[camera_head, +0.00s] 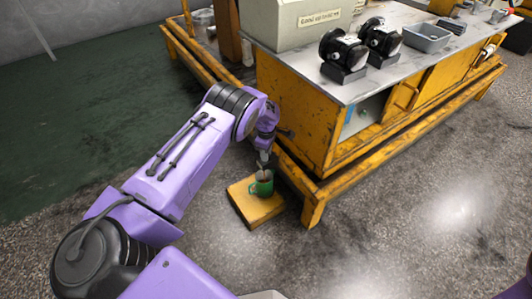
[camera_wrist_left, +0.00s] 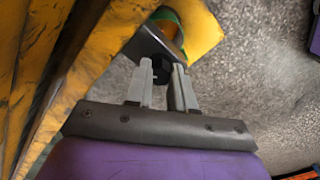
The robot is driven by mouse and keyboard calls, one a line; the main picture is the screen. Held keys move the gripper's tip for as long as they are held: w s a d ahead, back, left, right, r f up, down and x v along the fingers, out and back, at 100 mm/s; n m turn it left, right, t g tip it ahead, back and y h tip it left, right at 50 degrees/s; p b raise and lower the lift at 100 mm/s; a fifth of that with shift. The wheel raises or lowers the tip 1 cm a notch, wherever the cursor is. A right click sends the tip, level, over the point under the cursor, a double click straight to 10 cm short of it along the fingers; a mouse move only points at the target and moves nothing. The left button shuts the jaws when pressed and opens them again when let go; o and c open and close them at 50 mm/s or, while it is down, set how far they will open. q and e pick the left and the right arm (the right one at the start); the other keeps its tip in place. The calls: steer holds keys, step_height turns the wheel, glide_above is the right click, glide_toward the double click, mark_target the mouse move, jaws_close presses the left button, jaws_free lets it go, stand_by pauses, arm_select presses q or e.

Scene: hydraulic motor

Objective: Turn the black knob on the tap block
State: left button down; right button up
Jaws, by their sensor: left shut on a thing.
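The black knob (camera_wrist_left: 161,66) is between the two fingertips of my left gripper (camera_wrist_left: 163,72), which is shut on it. Beside the knob is a grey metal plate (camera_wrist_left: 146,44), with part of a round green piece (camera_wrist_left: 170,18) behind it. In the head view my left gripper (camera_head: 265,163) reaches down to a green, mug-like piece (camera_head: 262,188) standing on a yellow-orange block (camera_head: 246,204) on the floor. The knob is too small and covered to make out in the head view. My right gripper is not in view.
A yellow workbench (camera_head: 295,105) stands close to the right of the block, its corner leg (camera_head: 313,211) near it. On its top are a grey box (camera_head: 287,22), two black motor-like units (camera_head: 343,55) and a grey tray (camera_head: 427,37). Floor at the front right is clear.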

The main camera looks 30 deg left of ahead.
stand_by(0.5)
arm_select(q)
steer(key=c, duration=1)
jaws_free()
steer(key=shift+o, duration=0.2)
step_height(320, 180, up, 10)
steer(key=p, duration=0.3)
steer(key=shift+r+p, duration=0.25)
steer(key=shift+p, duration=0.05)
